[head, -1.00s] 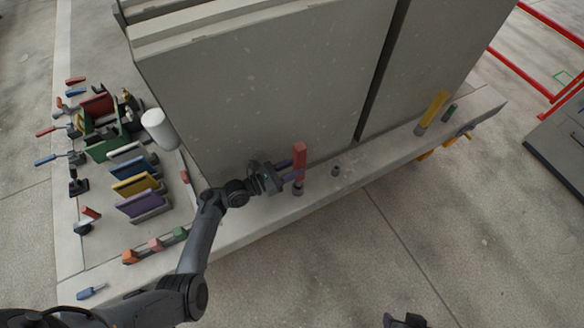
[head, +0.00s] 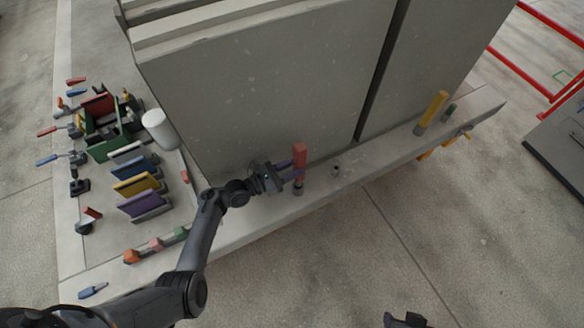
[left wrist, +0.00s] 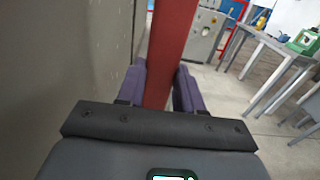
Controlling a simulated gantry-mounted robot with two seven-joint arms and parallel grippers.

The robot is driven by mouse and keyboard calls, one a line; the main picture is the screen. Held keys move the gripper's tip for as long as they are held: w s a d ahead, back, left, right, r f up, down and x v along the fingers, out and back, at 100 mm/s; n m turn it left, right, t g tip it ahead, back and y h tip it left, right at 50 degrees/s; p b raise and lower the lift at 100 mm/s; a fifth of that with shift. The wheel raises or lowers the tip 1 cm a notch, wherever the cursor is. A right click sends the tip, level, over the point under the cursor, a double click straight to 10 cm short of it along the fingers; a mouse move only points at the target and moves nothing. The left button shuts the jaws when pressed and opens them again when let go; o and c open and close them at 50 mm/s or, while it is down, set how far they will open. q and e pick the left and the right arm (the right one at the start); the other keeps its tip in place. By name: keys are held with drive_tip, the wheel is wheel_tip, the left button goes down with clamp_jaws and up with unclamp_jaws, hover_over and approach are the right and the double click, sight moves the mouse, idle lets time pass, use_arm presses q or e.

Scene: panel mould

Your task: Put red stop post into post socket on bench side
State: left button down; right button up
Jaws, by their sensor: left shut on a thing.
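The red stop post (head: 300,157) stands about upright above the bench side ledge, close to the grey panel face. My left gripper (head: 297,174), with purple fingers, is shut on it from the left. In the left wrist view the red post (left wrist: 172,45) rises between the two purple fingers (left wrist: 160,88). A dark post socket (head: 298,190) is directly under the post in the head view. The post's lower end appears to meet it, but I cannot tell whether it is inside. My right gripper (head: 404,320) shows only partly at the bottom edge.
A second small socket (head: 336,170) on the ledge, to the right, is empty. A yellow post (head: 431,112) stands further right. The tall grey panel (head: 260,90) is close behind the gripper. Coloured blocks (head: 156,244) and a white cylinder (head: 159,129) are on the left.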

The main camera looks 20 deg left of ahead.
use_arm(q)
drive_tip(key=shift+r+p, duration=0.15)
drive_tip(key=shift+p, duration=0.2)
idle(0.6)
drive_tip(key=shift+p, duration=0.3)
wheel_tip(320, 180, down, 6)
drive_tip(key=b, duration=0.4)
idle(2.5)
drive_tip(key=c, duration=0.8)
unclamp_jaws()
drive_tip(key=shift+o, duration=0.7)
drive_tip(key=shift+f, duration=0.25)
